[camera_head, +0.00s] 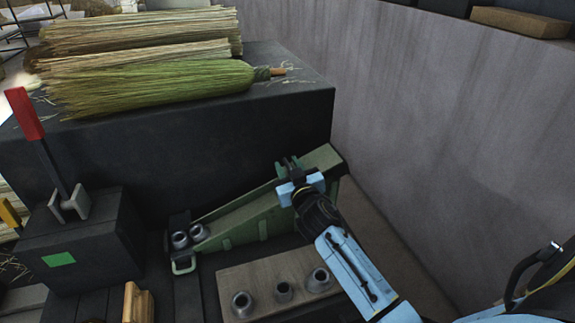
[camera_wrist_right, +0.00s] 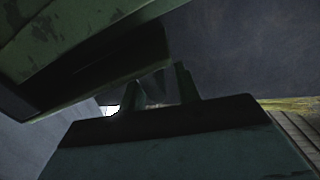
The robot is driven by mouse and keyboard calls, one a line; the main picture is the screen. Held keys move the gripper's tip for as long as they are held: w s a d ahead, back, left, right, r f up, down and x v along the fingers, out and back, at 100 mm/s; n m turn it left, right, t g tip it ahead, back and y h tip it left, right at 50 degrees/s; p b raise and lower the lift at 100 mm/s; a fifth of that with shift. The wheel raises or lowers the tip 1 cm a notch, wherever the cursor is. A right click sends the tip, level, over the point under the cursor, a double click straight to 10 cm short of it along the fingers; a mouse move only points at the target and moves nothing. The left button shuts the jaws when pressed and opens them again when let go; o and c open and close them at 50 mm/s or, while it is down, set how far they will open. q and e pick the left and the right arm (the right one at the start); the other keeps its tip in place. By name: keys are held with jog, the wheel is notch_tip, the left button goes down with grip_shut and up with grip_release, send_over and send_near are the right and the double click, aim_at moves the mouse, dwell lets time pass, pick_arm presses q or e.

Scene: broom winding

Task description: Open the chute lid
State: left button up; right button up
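The green chute (camera_head: 240,215) slopes along the foot of the dark block, its higher end at the right. A flat green panel (camera_head: 323,158) shows at that end; I cannot clearly tell whether it is the lid or whether it is raised. My right gripper (camera_head: 289,164) is at the upper part of the chute, fingers pointing away. In the right wrist view its two fingers (camera_wrist_right: 158,90) stand apart, and a green surface (camera_wrist_right: 70,45) hangs close above them at the left. Contact is too dark to judge. My left gripper is not in view.
Broom heads (camera_head: 150,85) lie on the dark block (camera_head: 240,125). A red-handled lever (camera_head: 28,118) stands at the left. A wooden board (camera_head: 262,278) with metal collars lies in front of the chute. A grey wall (camera_head: 440,130) closes off the right.

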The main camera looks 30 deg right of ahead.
jog(key=shift+w+d, duration=0.15)
jog(key=shift+w, duration=0.3)
grip_shut()
jog(key=shift+r, duration=0.1)
